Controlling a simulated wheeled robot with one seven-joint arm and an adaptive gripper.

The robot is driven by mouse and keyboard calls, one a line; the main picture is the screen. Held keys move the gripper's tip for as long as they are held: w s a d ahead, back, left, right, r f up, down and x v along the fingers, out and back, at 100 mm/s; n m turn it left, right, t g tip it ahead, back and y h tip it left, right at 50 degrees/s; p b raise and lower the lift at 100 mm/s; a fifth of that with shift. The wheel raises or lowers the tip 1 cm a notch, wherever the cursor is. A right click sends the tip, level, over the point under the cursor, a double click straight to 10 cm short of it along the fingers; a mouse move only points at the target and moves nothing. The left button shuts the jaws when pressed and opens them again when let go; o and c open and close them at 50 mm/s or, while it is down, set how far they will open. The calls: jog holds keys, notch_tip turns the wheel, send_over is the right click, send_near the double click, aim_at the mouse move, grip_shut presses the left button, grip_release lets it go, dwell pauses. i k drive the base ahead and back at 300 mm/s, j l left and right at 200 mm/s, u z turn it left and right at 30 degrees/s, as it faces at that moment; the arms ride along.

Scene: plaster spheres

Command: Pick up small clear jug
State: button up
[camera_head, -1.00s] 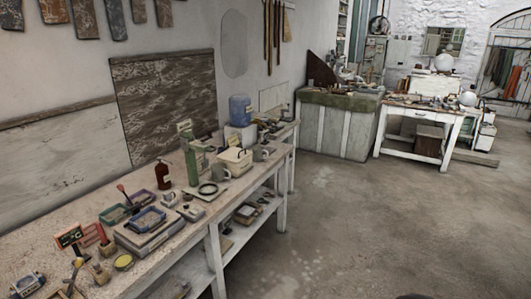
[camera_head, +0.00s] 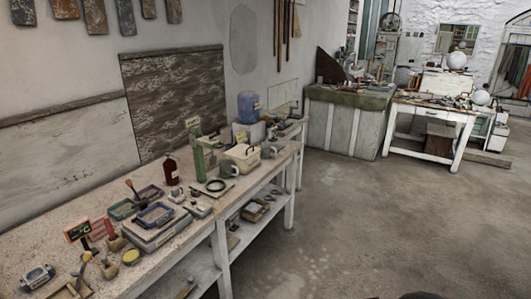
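I cannot make out a small clear jug with certainty at this distance. A translucent blue water bottle (camera_head: 249,107) stands on a pale base at the far end of the long workbench (camera_head: 62,241). Grey mugs (camera_head: 228,168) stand near a cream box (camera_head: 242,157) on the same bench, and a green bottle-like container (camera_head: 199,160) is to their left. My gripper is not in view. Only a dark rounded shape shows at the bottom edge, and I cannot tell what it is.
The bench top is crowded with trays (camera_head: 155,216), a dark red bottle (camera_head: 171,171) and small tools. A lower shelf holds more items. A green-topped cabinet (camera_head: 342,123) and a white table (camera_head: 433,111) stand at the back. The concrete floor (camera_head: 350,220) to the right is clear.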

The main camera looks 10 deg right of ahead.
aim_at(269, 151)
jog(key=i+l+u, duration=0.35)
jog(key=i+l, duration=0.2)
jog(key=i, duration=0.5)
jog(key=i+l+u, duration=0.35)
jog(key=i+l, duration=0.45)
jog(key=i, duration=0.2)
jog(key=i+l+u, duration=0.35)
jog(key=i+l, duration=0.55)
jog(key=l, duration=0.15)
